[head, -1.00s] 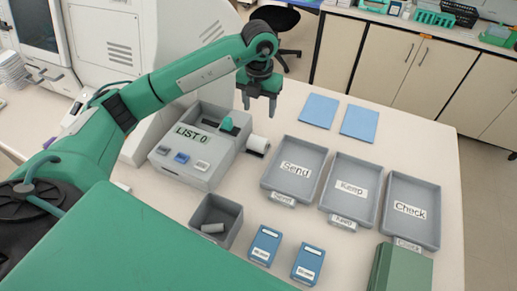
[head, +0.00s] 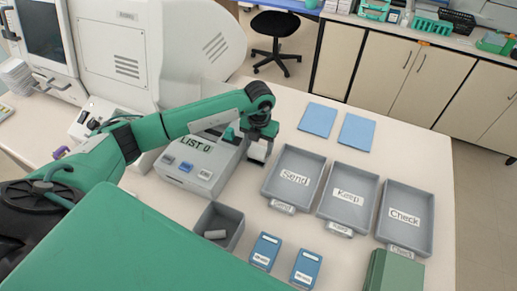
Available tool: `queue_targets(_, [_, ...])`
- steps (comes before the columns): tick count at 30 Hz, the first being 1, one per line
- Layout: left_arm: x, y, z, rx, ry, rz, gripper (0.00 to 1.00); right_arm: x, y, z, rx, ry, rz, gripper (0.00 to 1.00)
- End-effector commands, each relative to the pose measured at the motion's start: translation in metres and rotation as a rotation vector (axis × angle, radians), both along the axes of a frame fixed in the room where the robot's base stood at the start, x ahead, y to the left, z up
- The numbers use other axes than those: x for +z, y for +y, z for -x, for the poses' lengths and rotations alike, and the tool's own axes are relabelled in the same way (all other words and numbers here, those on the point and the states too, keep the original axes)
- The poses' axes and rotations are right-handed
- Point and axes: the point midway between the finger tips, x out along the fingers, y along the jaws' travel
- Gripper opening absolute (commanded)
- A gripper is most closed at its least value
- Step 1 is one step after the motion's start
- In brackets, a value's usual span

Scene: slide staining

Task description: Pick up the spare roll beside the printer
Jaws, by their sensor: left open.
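The grey printer (head: 204,176), with a screen reading "LIST 0" and buttons on its front, stands left of the middle of the table. The spare roll (head: 257,153), white, lies beside the printer's right side and is partly hidden by my gripper. My left gripper (head: 261,148) points down right over the roll, with its fingers open around or just above it; I cannot tell whether they touch it.
Three grey trays stand to the right, labelled Send (head: 276,178), Keep and Check. A small grey bin (head: 233,236) holding a grey cylinder sits in front of the printer. Two blue cards (head: 317,120) lie behind the trays. Two blue boxes (head: 265,250) stand in front.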

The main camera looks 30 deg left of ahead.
Motion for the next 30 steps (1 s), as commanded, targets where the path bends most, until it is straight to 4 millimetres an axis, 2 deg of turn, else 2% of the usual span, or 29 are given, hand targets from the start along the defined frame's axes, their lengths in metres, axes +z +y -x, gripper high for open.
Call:
queue_targets(1, [-0.002,0.000,0.001,0.000,0.004,-0.001,0.58,0.010,0.000,0.000,0.000,0.000,0.000,0.00])
queue_targets(6, [-0.023,0.000,0.001,0.001,0.002,0.000,0.58,0.016,0.000,0.000,0.000,0.000,0.000,0.00])
queue_targets(14, [-0.027,0.000,0.000,-0.001,-0.001,0.000,0.58,0.015,-0.001,0.000,0.000,0.001,0.001,0.00])
queue_targets(18, [-0.026,0.000,0.000,-0.001,-0.001,0.000,0.33,0.015,-0.002,0.001,0.001,0.001,0.002,0.00])
queue_targets(19, [-0.026,0.000,0.000,-0.001,-0.001,0.000,0.29,0.015,-0.002,0.001,0.001,0.001,0.002,0.00])
queue_targets(30, [-0.022,0.000,0.000,0.000,-0.002,0.001,0.29,0.012,-0.002,0.001,0.001,0.001,0.002,0.00])
